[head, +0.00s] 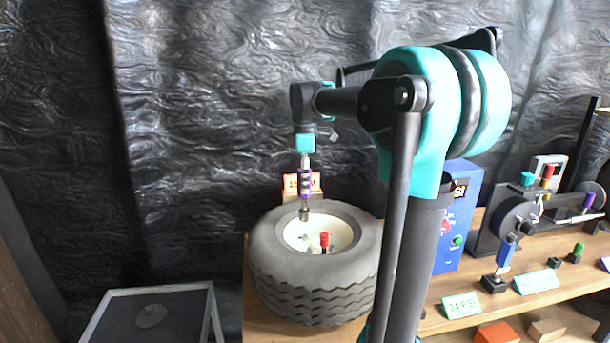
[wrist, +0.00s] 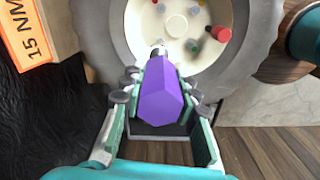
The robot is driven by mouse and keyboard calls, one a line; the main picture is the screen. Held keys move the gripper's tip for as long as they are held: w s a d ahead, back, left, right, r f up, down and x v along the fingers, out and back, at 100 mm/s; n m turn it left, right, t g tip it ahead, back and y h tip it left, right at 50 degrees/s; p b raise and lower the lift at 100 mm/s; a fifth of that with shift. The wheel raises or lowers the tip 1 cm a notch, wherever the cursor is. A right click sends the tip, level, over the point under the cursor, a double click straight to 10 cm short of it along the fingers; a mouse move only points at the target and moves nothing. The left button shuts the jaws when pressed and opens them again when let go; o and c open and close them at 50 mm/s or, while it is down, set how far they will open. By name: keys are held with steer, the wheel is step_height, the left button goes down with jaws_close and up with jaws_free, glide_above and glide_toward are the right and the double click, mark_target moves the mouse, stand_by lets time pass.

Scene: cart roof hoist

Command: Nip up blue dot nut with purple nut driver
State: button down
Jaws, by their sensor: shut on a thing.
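My gripper (head: 305,160) is shut on the purple nut driver (head: 304,185) and holds it upright, socket down, above the wheel (head: 313,285). In the wrist view the driver's purple handle (wrist: 163,94) lies between my gripper's fingers (wrist: 164,90). Its metal socket points at the pale hub (wrist: 150,15) and hides part of it. Several small nuts show on the hub, with a red-capped post (wrist: 221,33) among them. The nuts' dot colours are too small to read surely, so I cannot tell which nut is blue. I cannot see the socket touching a nut.
An orange sign (wrist: 22,38) reading 15 NM stands behind the wheel. A blue box (head: 456,215) and a bench with several coloured tools and a reel device (head: 510,225) are at the right. A grey framed panel (head: 150,318) is at the lower left.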

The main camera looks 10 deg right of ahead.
mark_target(304, 196)
steer(key=shift+d, duration=0.15)
steer(key=shift+f, duration=2.3)
steer(key=n, duration=1)
steer(key=shift+w+n, duration=0.1)
steer(key=shift+n, duration=0.2)
steer(key=n, duration=0.4)
